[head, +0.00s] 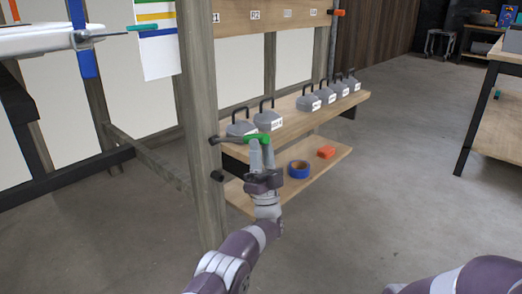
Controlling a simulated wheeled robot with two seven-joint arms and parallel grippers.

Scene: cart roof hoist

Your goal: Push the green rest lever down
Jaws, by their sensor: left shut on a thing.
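The green rest lever (259,137) sticks out to the right from the wooden post (199,120), at the end of a dark bar (228,140). My left gripper (262,146) points up at the lever from below, with its two fingers at the green part. It is shut on the green lever, which looks roughly level. The fingers hide some of the lever. My right arm shows only in part at the bottom right, and its gripper is out of view.
Several grey weights with handles (268,120) stand on the upper shelf (298,123) behind the lever. The floor to the right (410,170) is clear.

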